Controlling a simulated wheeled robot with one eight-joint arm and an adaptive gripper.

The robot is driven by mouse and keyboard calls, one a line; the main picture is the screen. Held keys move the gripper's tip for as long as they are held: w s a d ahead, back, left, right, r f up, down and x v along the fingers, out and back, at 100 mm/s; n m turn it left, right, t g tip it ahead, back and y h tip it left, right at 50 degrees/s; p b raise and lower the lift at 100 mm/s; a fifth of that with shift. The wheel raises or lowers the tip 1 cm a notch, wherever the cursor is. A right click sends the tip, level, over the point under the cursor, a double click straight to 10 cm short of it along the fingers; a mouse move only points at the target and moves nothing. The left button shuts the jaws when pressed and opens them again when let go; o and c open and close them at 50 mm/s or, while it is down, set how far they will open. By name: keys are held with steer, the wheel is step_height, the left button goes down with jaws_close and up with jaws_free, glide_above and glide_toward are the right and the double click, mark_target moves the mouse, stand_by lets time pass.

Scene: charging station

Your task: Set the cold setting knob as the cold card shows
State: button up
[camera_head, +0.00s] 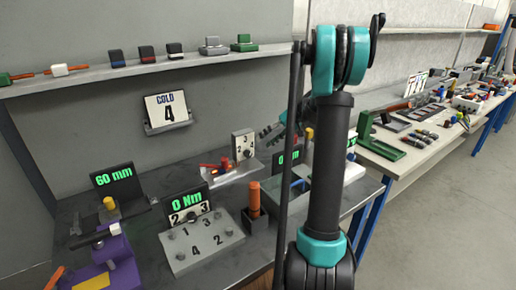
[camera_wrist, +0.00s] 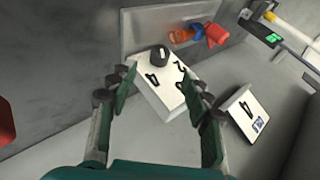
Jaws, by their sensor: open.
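The cold card (camera_head: 166,109) is a white card on a small wall ledge, reading COLD in blue above a black 4. A white panel with a black knob (camera_head: 248,153) and printed numbers, 2 and 3 among them, stands on a grey shelf right of the card. In the wrist view the knob (camera_wrist: 159,55) shows a pale mark; which number it faces is unclear. My gripper (camera_head: 270,132) is just right of the panel in the head view. In the wrist view my gripper (camera_wrist: 158,88) is open and empty, its fingers framing the panel, with the knob beyond the fingertips.
A red and blue valve-like part (camera_head: 218,166) lies beside the panel. Below are a grey numbered block (camera_head: 205,247), a 0 Nm display (camera_head: 190,200), a 60 mm display (camera_head: 115,180) and an orange-handled tool (camera_head: 254,197). An upper shelf (camera_head: 140,68) holds several small blocks.

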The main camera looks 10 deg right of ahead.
steer(key=shift+v, duration=1.45)
steer(key=n+t+h, duration=0.2)
steer(key=t+h, duration=0.1)
steer(key=h, duration=0.6)
glide_toward(248, 152)
steer(key=x, duration=1)
jaws_close()
